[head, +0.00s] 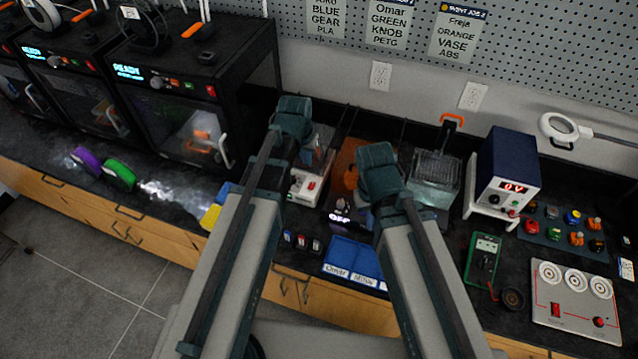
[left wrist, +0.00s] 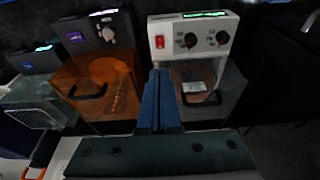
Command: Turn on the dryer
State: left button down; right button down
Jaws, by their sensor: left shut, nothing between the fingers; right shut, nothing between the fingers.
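The likely dryer, a white-topped box (head: 305,185) with a clear front, stands on the bench behind my left arm, partly hidden. In the left wrist view, the dryer (left wrist: 195,38) shows a red switch, two dark knobs and a lit green display. Its clear door has a dark handle. My left gripper (left wrist: 160,80) is shut and empty, its fingers in front of the door's left side and below the switch. In the head view the left gripper (head: 292,125) is above and behind the box. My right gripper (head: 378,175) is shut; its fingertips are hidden.
An orange-windowed unit (left wrist: 98,75) stands beside the dryer; its display reads OFF in the head view. A clear tank with a basket (head: 436,175) and a blue power supply (head: 507,165) stand to the right. Printers (head: 180,80) stand left.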

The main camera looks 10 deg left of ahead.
aim_at(311, 187)
pick_arm(q)
jog(key=shift+f, duration=0.15)
pick_arm(e)
jog(key=shift+f, duration=0.15)
